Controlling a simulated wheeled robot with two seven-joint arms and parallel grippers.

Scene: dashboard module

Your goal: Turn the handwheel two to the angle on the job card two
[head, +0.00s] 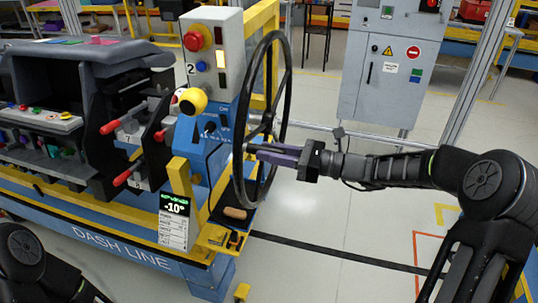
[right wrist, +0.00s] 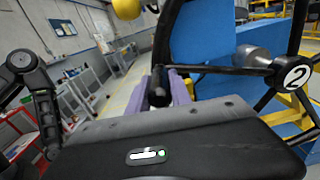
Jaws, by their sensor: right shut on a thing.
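Handwheel two (head: 288,76) is a large black wheel with spokes, standing upright on the right side of the blue and yellow dash stand. Its hub with a white "2" (right wrist: 294,75) shows in the right wrist view. My right gripper (head: 262,151) reaches in from the right with purple fingers and is shut on the handwheel at its rim. In the right wrist view the fingers (right wrist: 160,90) close around a black part of the wheel. A card (head: 174,212) reading "-10°" stands left of the wheel's lower part. My left gripper is out of view.
A grey panel (head: 213,60) with a red button and a "2" stands behind the wheel. A yellow knob (head: 193,101) and red-handled levers (head: 110,127) are to the left. A grey cabinet (head: 392,75) stands behind. The floor right of the stand is clear.

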